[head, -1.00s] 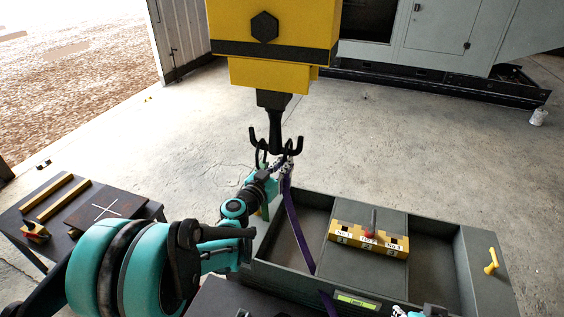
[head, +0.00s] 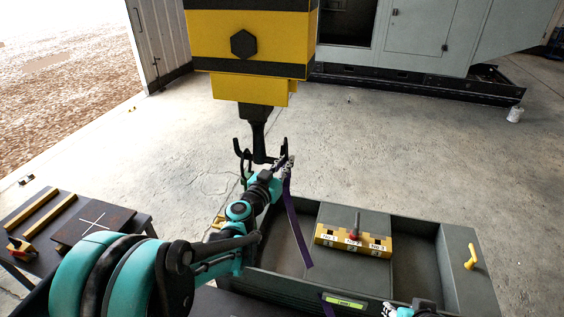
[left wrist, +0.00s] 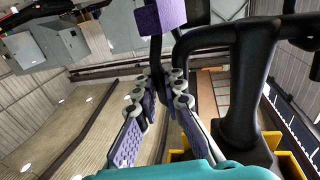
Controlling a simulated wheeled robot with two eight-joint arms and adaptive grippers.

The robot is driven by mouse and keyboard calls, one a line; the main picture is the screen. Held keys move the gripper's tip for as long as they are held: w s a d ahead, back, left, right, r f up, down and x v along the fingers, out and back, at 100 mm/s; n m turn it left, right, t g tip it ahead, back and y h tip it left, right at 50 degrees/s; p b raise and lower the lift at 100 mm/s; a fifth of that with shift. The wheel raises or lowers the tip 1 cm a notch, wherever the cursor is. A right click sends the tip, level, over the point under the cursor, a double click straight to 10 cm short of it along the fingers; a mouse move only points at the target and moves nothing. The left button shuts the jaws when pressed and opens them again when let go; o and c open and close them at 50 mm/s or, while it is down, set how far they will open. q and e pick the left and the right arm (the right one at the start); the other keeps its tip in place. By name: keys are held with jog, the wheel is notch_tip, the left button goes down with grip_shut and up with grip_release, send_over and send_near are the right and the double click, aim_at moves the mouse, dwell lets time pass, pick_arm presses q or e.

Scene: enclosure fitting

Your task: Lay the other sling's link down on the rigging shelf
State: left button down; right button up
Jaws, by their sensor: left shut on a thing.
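In the head view my left gripper (head: 283,168) is close beside the black double hook (head: 258,140). It is shut on the dark link of a purple sling (head: 297,225), which hangs down over the crate. In the left wrist view the dark link (left wrist: 155,55) runs between the fingers (left wrist: 160,88), with purple webbing (left wrist: 165,13) above and the hook (left wrist: 245,85) close on the right. Another dark link (head: 247,163) hangs at the hook's left prong. My right gripper (head: 402,310) barely shows at the bottom edge. I cannot tell which surface is the rigging shelf.
A grey crate (head: 470,225) stands below, with a yellow numbered block (head: 352,240) on its middle deck and a yellow handle at right. A dark table (head: 140,222) at left holds yellow bars and a cross-marked plate (head: 93,220). The yellow hoist block (head: 250,45) hangs above.

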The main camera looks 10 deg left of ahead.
pick_arm(q)
jog(key=shift+s+d, duration=0.1)
jog(key=shift+d, duration=2.5)
